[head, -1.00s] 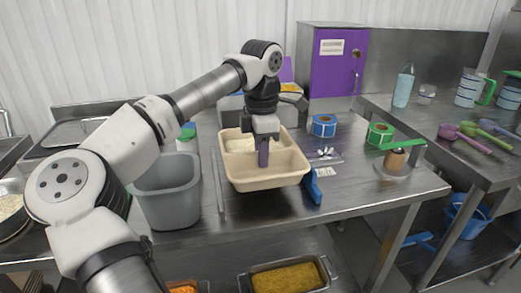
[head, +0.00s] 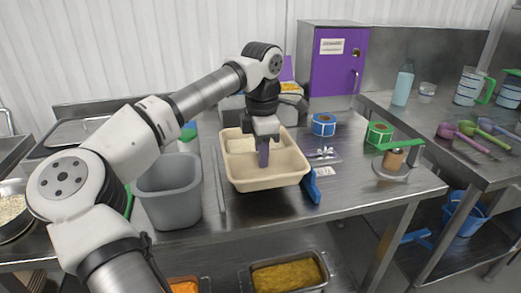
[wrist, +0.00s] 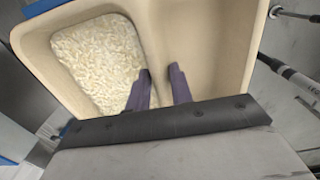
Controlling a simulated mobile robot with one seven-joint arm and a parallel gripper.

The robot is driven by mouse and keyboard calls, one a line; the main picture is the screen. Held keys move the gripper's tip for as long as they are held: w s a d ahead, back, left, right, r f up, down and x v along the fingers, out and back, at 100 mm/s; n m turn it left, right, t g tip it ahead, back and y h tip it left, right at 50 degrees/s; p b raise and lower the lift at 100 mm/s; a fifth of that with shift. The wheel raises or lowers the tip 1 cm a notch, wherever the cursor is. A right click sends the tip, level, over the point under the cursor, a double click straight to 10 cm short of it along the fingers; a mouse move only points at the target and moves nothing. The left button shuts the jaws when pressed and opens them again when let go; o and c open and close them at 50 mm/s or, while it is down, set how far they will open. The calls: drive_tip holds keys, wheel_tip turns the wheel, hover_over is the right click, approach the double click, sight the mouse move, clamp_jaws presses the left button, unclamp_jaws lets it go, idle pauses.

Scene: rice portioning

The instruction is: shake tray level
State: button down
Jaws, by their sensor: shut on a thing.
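A beige divided tray (head: 282,183) sits on the steel table in the head view. It also fills the top of the wrist view (wrist: 207,40). White rice (wrist: 101,60) lies in the tray's left compartment; it shows at the back left in the head view (head: 241,145). My gripper (wrist: 161,86) points down into the tray. Its two purple fingers are on either side of the tray's inner divider, shut on it. The fingers also show in the head view (head: 263,153). Whether the tray's base touches the table is hard to tell.
A grey bin (head: 168,192) stands left of the tray. A blue-handled tool (head: 313,187) lies close to its right side. A purple cabinet (head: 334,65) stands behind. The table's front right is clear.

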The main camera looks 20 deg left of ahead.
drive_tip(key=shift+s+d, duration=0.1)
drive_tip(key=shift+s, duration=0.1)
drive_tip(key=shift+w+r+p, duration=0.15)
drive_tip(key=shift+w+p, duration=0.15)
drive_tip(key=shift+p, duration=0.2)
drive_tip(key=shift+w+a, duration=0.3)
drive_tip(key=shift+a, duration=0.05)
drive_tip(key=shift+f, duration=0.2)
drive_tip(key=shift+f, duration=0.1)
drive_tip(key=shift+f+b, duration=0.65)
drive_tip(key=shift+f, duration=0.55)
drive_tip(key=shift+f+b, duration=0.3)
drive_tip(key=shift+f, duration=0.4)
drive_tip(key=shift+f, duration=0.1)
